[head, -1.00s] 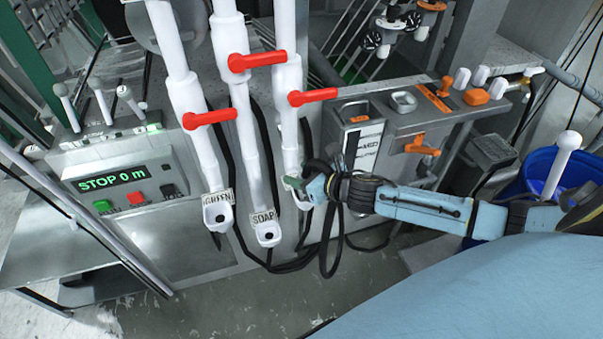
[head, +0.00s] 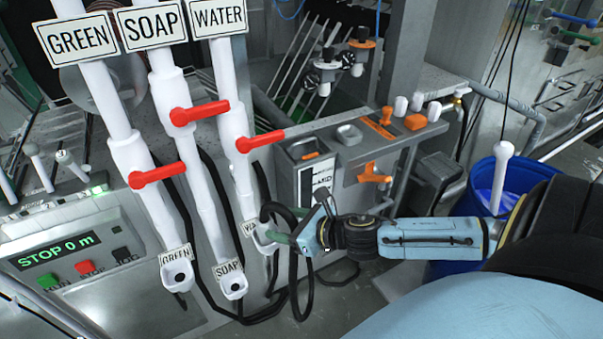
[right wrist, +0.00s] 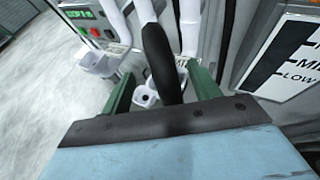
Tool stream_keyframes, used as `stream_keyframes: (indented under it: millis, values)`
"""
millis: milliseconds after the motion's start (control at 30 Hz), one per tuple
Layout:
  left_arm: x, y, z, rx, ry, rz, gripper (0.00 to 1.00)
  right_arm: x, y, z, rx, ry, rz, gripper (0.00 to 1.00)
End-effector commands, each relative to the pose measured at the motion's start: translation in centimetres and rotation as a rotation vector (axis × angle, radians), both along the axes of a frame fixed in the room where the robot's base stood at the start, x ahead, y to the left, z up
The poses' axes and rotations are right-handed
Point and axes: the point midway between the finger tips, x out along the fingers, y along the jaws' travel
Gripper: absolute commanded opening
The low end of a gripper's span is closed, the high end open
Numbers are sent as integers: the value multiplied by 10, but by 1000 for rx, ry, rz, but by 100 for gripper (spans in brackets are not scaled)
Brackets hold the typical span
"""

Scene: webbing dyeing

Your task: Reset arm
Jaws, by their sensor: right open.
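My right arm comes in from the right in the head view. Its right gripper (head: 285,226) has green fingers and sits just right of the white WATER spout (head: 264,238), partly overlapping it; I cannot tell if they touch. In the right wrist view the gripper (right wrist: 163,88) has its fingers apart. A black hose (right wrist: 160,62) shows between them, with no clear sign of being gripped. The GREEN spout (head: 177,274) and SOAP spout (head: 233,286) hang to the left. My left gripper is not in view.
Red valve handles (head: 200,113) stick out from the white pipes. A control panel (head: 70,265) reading STOP 0 m stands at left. A grey machine box (head: 310,180) is behind the gripper. A blue barrel (head: 483,190) stands at right.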

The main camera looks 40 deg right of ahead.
Motion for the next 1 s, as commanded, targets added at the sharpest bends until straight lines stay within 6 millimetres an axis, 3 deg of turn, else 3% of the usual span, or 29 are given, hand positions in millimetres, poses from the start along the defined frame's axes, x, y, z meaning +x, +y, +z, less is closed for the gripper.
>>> stream_keyframes:
  millis: [300, 767, 867, 967, 1000]
  values:
    - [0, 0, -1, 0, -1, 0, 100, -33, -10, 13, -1, 2, 0, 61]
    - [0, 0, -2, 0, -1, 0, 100, -41, -12, 18, 0, -1, -1, 61]
    - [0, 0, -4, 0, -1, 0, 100, -40, -18, 9, 26, 17, -31, 61]
    - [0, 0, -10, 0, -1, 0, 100, -39, -37, -23, 124, 78, -141, 61]
    - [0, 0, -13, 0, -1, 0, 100, -40, -48, -44, 188, 114, -212, 61]
